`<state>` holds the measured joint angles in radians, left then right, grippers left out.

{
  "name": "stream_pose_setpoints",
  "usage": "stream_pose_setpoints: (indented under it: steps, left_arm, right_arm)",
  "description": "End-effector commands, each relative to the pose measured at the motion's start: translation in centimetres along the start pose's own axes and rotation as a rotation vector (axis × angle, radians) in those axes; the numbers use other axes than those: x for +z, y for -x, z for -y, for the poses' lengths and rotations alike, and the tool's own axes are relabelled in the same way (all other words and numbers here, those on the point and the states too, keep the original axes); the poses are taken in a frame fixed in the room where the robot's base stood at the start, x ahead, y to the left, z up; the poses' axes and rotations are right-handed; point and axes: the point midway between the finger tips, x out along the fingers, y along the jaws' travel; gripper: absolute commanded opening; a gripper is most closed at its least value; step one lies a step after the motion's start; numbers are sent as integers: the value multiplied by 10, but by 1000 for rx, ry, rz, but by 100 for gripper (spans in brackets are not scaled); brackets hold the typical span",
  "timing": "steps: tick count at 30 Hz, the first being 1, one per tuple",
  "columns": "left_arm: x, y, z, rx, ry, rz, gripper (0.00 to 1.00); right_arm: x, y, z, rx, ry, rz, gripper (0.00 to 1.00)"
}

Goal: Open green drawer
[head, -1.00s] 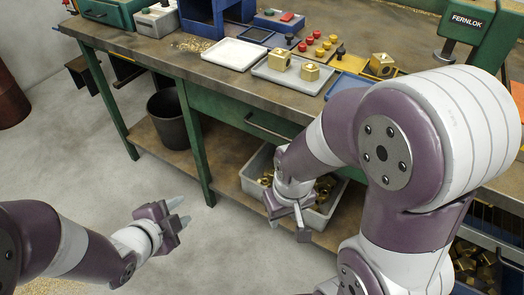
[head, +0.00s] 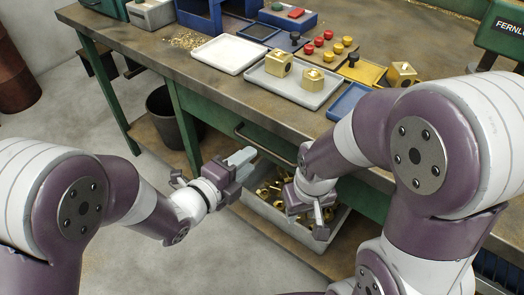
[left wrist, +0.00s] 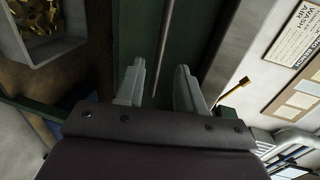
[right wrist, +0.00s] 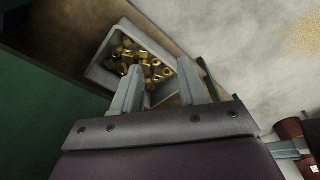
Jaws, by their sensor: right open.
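The green drawer (head: 215,112) sits under the workbench top and looks shut. Its dark bar handle (head: 262,149) runs along the front, partly behind my left gripper. My left gripper (head: 242,158) is open close to the handle. In the left wrist view my left gripper (left wrist: 160,88) has its fingers apart, with the handle bar (left wrist: 166,42) reaching between their tips against the green front (left wrist: 202,40). Contact cannot be told. My right gripper (head: 306,222) is open and empty, low in front of the bench; its spread fingers show in the right wrist view (right wrist: 160,90).
A grey bin of brass parts (head: 262,212) stands on the lower shelf (head: 225,222), below the drawer. A dark bucket (head: 165,112) is left of it. Trays (head: 230,55) and brass blocks (head: 278,64) lie on the bench top. Open floor is at left.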

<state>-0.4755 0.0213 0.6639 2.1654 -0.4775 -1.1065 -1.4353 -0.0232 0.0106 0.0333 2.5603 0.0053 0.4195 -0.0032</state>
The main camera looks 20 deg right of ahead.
Motion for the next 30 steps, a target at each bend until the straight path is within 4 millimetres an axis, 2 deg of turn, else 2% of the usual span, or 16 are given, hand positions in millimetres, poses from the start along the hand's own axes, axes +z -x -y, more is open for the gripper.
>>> stream_pose_setpoints:
  steps: [3,7,11,18,20,21,22,30]
  left_arm:
    - [-1,-28,-2,0,0,-3,38]
    - [0,-47,-1,0,0,-1,38]
    - [0,-56,-1,1,0,0,38]
    - [0,-56,0,1,1,0,38]
    - [0,-56,0,1,1,0,18]
    - [0,-56,0,1,1,0,5]
    - [0,-56,0,1,1,0,0]
    - [0,-55,-1,1,1,0,0]
  right_arm:
    - [0,-5,0,0,0,0,43]
    - [1,-6,0,0,0,0,43]
    - [1,-7,0,0,0,0,43]
    - [1,-6,0,0,0,0,43]
    - [1,-6,0,0,0,0,43]
    - [1,-6,0,0,0,0,43]
    - [1,-6,0,0,0,0,43]
    - [1,-7,0,0,0,0,43]
